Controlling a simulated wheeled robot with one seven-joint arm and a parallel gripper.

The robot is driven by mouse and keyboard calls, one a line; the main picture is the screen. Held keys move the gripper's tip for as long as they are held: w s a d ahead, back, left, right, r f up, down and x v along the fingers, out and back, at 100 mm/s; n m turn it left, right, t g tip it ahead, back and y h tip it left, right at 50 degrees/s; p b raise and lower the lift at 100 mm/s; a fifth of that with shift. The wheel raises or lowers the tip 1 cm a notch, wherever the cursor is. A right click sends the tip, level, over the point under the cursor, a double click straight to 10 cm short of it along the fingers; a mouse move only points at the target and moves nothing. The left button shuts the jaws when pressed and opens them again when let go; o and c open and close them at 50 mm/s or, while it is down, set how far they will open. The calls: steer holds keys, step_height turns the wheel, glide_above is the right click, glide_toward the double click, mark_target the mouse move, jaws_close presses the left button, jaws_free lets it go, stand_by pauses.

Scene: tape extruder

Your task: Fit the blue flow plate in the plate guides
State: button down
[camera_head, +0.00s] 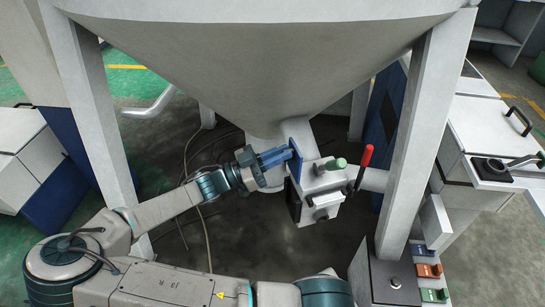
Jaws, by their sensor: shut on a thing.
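My gripper (266,160) is below the hopper, in the middle of the picture. It is shut on the blue flow plate (296,163), which stands roughly upright at the left side of the pale extruder block (322,181). The plate's edge is at or very close to the block. I cannot tell whether it sits inside the plate guides, which are too small and partly hidden to make out. A dark opening or panel (293,201) shows on the block's left face, below the plate.
A red-tipped lever (365,157) and a green knob (337,164) stand on the block. The large grey hopper (265,55) hangs above, between pale frame legs (412,130). A stand at lower right holds blue, orange (428,271) and green pieces. Cables hang behind my arm.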

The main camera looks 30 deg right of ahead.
mark_target(292, 165)
steer(key=shift+w+f, duration=0.25)
steer(key=shift+f, duration=0.15)
steer(key=shift+f, duration=0.1)
steer(key=shift+d+f+b, duration=0.15)
steer(key=shift+f+b, duration=0.85)
steer(key=shift+f, duration=0.45)
steer(key=shift+d+f+b, duration=0.15)
steer(key=shift+f+b, duration=0.8)
steer(key=shift+f, duration=0.45)
steer(key=shift+p, duration=0.4)
steer(key=shift+f+b, duration=3.5)
steer(key=shift+f, duration=1.85)
